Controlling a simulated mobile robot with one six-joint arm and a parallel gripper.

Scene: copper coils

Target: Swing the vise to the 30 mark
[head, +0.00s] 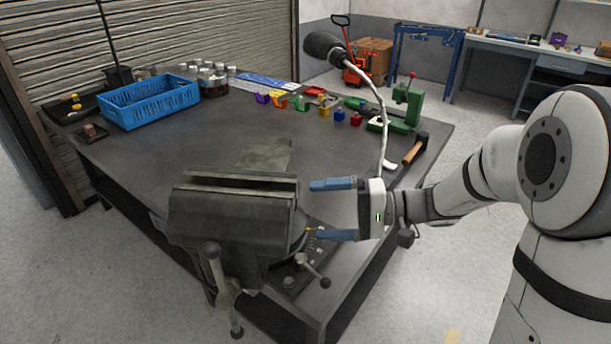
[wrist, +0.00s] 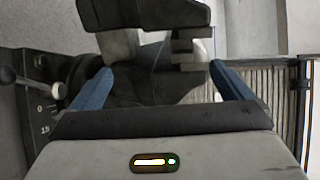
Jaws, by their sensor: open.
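A large dark grey vise (head: 230,215) is mounted at the near edge of the workbench, its jaws on top. My gripper (head: 314,210) is open at the vise's right side, its two blue fingers pointing left, one above the other. In the wrist view the open gripper (wrist: 160,78) has a dark part of the vise (wrist: 150,85) between or just beyond its fingers; contact cannot be told. The 30 mark is not readable. A ball-ended lever (head: 315,271) sits at the vise's base.
The workbench (head: 190,150) holds a blue crate (head: 150,102) at back left, several coloured small parts along the far side, a green press (head: 406,105), a hammer (head: 414,150) and a pale bent lamp arm (head: 382,110) behind my gripper. The bench middle is clear.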

